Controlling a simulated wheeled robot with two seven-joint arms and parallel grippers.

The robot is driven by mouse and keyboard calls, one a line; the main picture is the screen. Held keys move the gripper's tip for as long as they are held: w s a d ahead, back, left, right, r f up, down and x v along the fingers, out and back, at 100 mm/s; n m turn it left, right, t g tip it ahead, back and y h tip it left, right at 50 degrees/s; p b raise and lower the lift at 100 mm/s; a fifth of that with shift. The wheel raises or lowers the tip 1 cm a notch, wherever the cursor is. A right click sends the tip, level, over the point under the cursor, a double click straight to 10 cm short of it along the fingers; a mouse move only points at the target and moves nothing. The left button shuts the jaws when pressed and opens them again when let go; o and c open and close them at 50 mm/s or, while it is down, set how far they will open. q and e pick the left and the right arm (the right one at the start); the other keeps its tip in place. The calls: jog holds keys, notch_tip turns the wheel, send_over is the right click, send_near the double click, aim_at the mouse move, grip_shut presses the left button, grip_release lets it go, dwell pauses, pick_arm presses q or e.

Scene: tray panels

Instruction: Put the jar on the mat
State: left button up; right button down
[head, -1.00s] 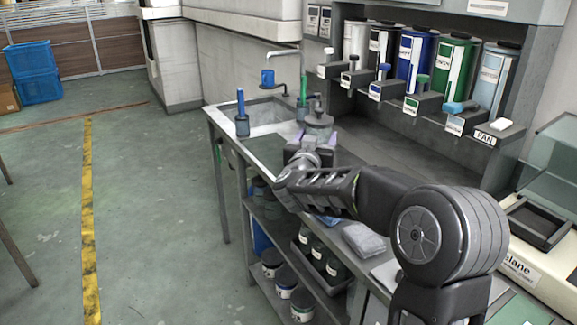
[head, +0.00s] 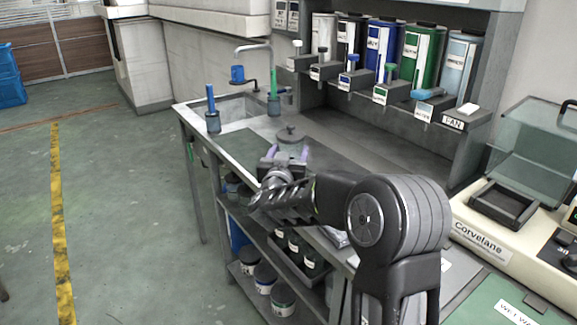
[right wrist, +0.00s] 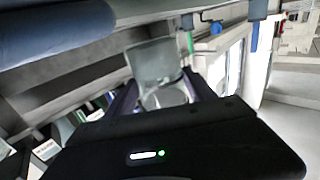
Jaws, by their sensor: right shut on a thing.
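The jar (head: 291,142) is a clear greyish vessel with a grey knobbed lid, upright in the head view. My right gripper (head: 284,156) is shut on it, with purple fingertips at its sides. The right wrist view also shows the glass jar (right wrist: 152,64) between the fingers, slightly blurred. A dark green flat rectangle (head: 243,147), likely the mat, lies on the counter beside the sink, to the left of the jar. Whether the jar's base touches the counter is hidden by my gripper. My left gripper is not in view.
Brush holders (head: 213,122) and a tap (head: 255,48) stand around the sink (head: 236,106). Several dispensers (head: 420,55) line the back shelf. A scale labelled Corvelane (head: 478,243) is at right. Jars fill the lower shelves. Counter right of the jar is clear.

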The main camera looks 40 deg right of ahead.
jog(key=shift+f+b, duration=0.35)
jog(key=shift+f, duration=1.4)
jog(key=shift+f, duration=0.1)
jog(key=shift+c, duration=1.6)
grip_release()
jog(key=shift+f, duration=0.1)
jog(key=shift+a, duration=0.1)
jog(key=v, duration=1.2)
jog(key=shift+r, duration=0.2)
